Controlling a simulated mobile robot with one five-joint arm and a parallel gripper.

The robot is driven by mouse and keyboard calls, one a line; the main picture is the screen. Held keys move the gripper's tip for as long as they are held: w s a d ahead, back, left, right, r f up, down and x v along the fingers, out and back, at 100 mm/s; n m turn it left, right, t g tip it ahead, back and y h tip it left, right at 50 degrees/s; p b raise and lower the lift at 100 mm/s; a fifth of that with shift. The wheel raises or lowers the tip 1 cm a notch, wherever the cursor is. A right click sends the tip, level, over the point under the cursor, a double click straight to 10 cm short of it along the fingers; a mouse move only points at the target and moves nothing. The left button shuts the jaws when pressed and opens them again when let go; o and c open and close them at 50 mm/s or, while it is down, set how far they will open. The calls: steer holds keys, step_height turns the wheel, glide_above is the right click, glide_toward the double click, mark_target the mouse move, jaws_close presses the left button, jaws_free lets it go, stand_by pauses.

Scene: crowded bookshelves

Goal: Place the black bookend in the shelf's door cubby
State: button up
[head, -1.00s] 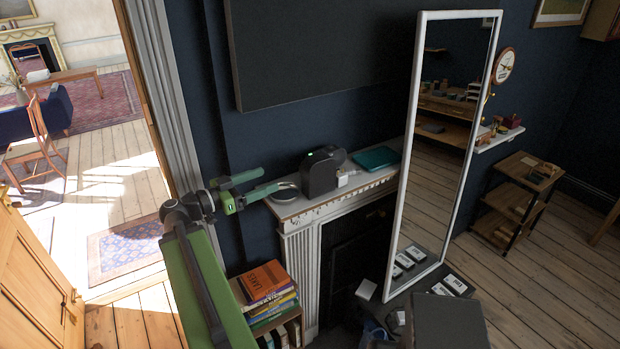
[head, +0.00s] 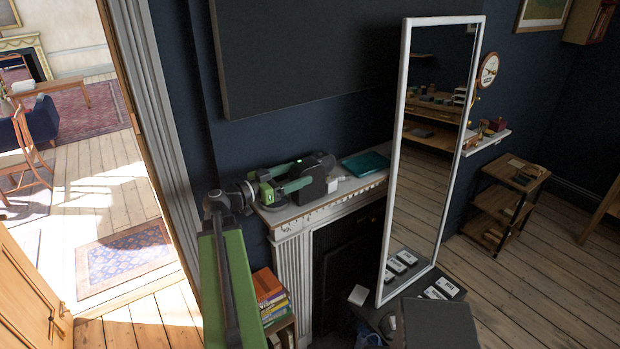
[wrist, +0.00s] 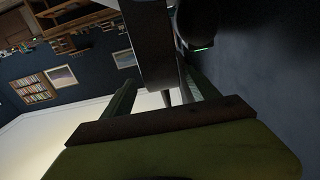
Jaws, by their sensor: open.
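The black bookend, a dark upright block (head: 314,186), stands on the mantel shelf (head: 340,190). My gripper (head: 303,175) is open at the mantel, its green fingers reaching along the block; the near finger partly covers it. In the wrist view a dark slab-like block (wrist: 150,45) lies between and beyond the open fingers. I cannot tell whether they touch it. I cannot make out a door cubby.
A rounded black device with a green light (wrist: 197,30) is close to the right finger. A teal book (head: 365,163) lies to the right on the mantel. A tall white-framed mirror (head: 430,150) stands farther right. A doorway opens at left.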

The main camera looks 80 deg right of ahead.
mark_target(308, 167)
steer(key=x, duration=0.5)
steer(key=shift+w+d+r, duration=0.1)
steer(key=shift+d+r, duration=0.05)
steer(key=shift+d, duration=0.1)
steer(key=shift+a, duration=0.1)
steer(key=shift+c, duration=0.6)
jaws_close()
